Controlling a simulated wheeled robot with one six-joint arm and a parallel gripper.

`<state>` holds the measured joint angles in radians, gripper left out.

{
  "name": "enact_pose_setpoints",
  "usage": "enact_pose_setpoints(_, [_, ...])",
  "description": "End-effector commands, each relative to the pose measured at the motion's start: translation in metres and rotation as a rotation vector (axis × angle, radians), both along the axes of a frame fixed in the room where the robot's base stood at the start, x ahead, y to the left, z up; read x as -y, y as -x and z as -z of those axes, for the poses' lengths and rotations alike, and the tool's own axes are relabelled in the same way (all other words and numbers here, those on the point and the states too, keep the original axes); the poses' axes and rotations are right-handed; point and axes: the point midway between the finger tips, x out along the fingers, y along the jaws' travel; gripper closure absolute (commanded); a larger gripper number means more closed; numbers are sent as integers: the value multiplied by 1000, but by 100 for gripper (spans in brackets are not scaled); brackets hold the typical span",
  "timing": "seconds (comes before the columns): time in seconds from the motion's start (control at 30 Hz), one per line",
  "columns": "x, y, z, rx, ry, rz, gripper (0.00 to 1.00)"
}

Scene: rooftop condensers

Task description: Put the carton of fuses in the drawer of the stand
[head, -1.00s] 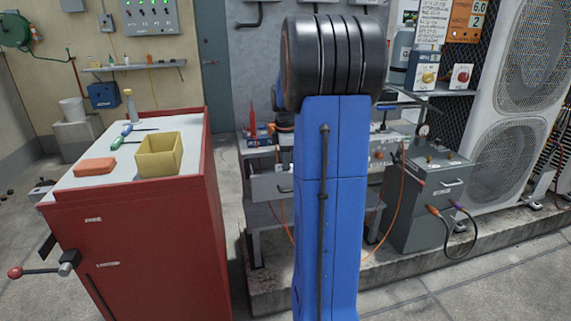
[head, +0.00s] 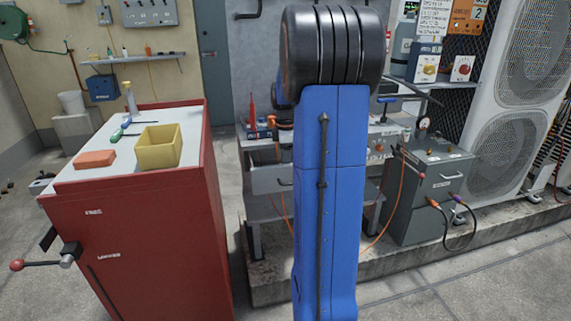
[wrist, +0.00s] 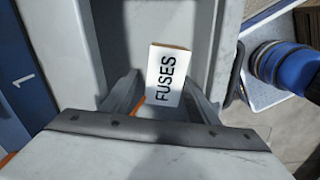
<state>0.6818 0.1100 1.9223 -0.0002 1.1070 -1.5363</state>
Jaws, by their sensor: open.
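The carton of fuses (wrist: 167,76) is a small white box marked FUSES with an orange edge. In the wrist view it lies between grey walls that look like those of the drawer (wrist: 111,40). My gripper (wrist: 163,90) is open, with one dark finger on each side of the carton's near part; I cannot tell whether either touches it. In the head view the stand (head: 258,228) is behind my blue arm, and the drawer front (head: 268,181) shows at its left. The gripper and carton are hidden there.
A red cabinet (head: 140,235) at left carries a yellow open box (head: 158,150), an orange block (head: 94,159) and tools. A grey machine (head: 430,195) with hoses stands right of the stand. Large condensers (head: 505,160) are at far right. Paved floor is clear in front.

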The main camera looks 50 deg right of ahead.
Motion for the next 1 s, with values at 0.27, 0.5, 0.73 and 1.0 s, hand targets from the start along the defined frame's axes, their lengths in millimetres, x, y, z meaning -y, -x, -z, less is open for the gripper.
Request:
enact_pose_setpoints(0.27, [0, 1, -24, -1, -1, 0, 36])
enact_pose_setpoints(0.5, [0, 0, -72, 2, 2, 0, 36])
enact_pose_setpoints(0.73, [0, 0, -117, 2, 1, 0, 36])
enact_pose_setpoints(1.0, [0, 0, -159, 1, 1, 0, 36])
